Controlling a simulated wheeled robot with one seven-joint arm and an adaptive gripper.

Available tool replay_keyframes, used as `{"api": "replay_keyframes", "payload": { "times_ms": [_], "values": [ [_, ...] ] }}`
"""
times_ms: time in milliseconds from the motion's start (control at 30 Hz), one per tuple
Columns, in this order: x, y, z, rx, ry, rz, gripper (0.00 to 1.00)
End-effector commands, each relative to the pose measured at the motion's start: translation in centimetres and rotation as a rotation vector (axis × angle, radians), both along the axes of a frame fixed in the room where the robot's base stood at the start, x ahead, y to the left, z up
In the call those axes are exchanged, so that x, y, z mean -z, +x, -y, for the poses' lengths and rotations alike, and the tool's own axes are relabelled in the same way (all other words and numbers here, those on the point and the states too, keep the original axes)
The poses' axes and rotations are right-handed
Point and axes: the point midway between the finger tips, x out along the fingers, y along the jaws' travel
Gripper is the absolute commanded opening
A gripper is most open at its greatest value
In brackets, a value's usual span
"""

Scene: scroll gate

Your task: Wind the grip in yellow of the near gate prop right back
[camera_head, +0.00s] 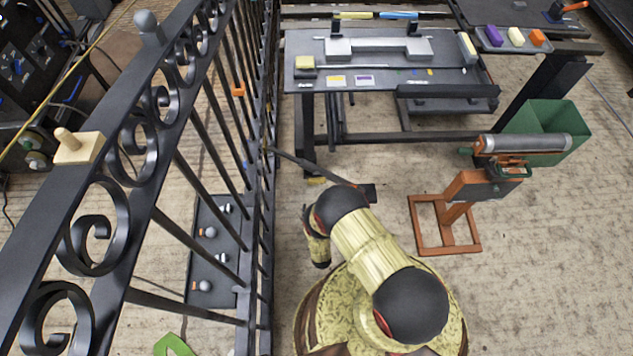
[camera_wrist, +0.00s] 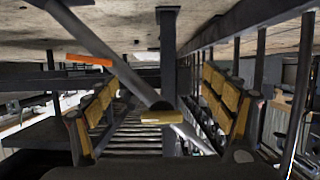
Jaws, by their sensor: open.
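The black scroll gate (camera_head: 160,150) stands along the left in the head view. A thin dark rod (camera_head: 312,168) runs from it down to a small dark block on the floor; I cannot tell for sure that it is the near prop. A small yellow piece (camera_head: 317,181) shows just below the rod. In the wrist view, my gripper (camera_wrist: 160,105) is open, its yellow-padded fingers wide apart. My fingertips are not clear in the head view.
A workbench (camera_head: 385,75) stands at the back, with a green bin (camera_head: 548,125) and an orange stand (camera_head: 445,215) to the right. A dark tray (camera_head: 205,292) lies beyond the gate bars.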

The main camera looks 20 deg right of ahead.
Motion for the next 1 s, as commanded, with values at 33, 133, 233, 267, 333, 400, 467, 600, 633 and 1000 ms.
{"api": "replay_keyframes", "payload": {
  "times_ms": [33,133,233,267,333,400,467,600,633,1000],
  "values": [
    [-2.3,1.4,0.1,0.008,-0.014,0.088,0.83],
    [-5.6,2.3,0.4,0.014,-0.042,0.214,0.83],
    [-7.6,2.4,0.5,0.015,-0.061,0.285,0.83],
    [-8.0,2.5,0.5,0.015,-0.065,0.298,0.83],
    [-8.4,2.7,0.5,0.014,-0.068,0.315,0.83],
    [-8.5,3.3,0.7,0.016,-0.068,0.321,0.83],
    [-8.5,3.9,0.9,0.017,-0.067,0.32,0.83],
    [-8.4,6.1,1.5,0.016,-0.068,0.319,0.83],
    [-8.4,6.5,1.6,0.016,-0.068,0.32,0.83],
    [-8.4,9.9,2.5,0.013,-0.068,0.315,0.83]
  ]
}}
